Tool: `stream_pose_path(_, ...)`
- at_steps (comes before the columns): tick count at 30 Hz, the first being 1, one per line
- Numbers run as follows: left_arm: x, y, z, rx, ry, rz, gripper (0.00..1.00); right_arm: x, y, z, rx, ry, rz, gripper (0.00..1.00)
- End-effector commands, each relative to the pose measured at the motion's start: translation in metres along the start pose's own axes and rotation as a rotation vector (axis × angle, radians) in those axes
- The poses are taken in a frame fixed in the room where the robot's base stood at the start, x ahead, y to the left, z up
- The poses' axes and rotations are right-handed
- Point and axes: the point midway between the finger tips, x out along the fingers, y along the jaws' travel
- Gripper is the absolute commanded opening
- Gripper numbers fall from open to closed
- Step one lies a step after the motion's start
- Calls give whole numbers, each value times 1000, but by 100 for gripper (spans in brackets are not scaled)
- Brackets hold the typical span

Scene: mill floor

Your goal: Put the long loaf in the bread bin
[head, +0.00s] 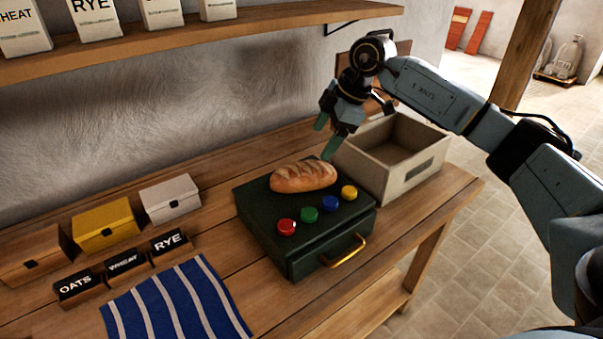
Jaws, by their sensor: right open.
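The long loaf (303,176), brown with pale scored slashes, lies on top of a dark green box (262,214). An open-topped cream bin (365,170) with a dark label plate stands behind and to the right of the green box; it looks like the bread bin, but its label is too small to read. The part of its inside that shows looks empty. My right gripper (327,136) is open and empty, pointing down above and just behind the loaf's right end, near the bin's left wall. My left gripper is not in view.
The green box has red, green, blue and yellow knobs (287,227) on top and a brass handle (345,252) in front. A shelf (215,36) with bags runs above.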

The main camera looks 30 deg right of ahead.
Motion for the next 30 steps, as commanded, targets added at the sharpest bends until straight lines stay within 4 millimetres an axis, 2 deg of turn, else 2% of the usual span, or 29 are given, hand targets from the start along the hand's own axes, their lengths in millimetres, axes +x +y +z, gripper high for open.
stream_pose_path(3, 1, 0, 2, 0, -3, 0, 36, 26, -2, 0, -1, 0, -7, 77)
stream_pose_path(9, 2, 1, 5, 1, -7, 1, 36, 60, -2, -1, -3, 3, -5, 77)
stream_pose_path(17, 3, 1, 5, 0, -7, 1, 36, 80, -1, -1, -4, 3, -4, 77)
stream_pose_path(24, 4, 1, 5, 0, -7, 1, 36, 116, 0, 1, -3, 4, -5, 77)
stream_pose_path(30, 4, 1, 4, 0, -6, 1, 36, 123, 0, 1, -5, 5, -2, 77)
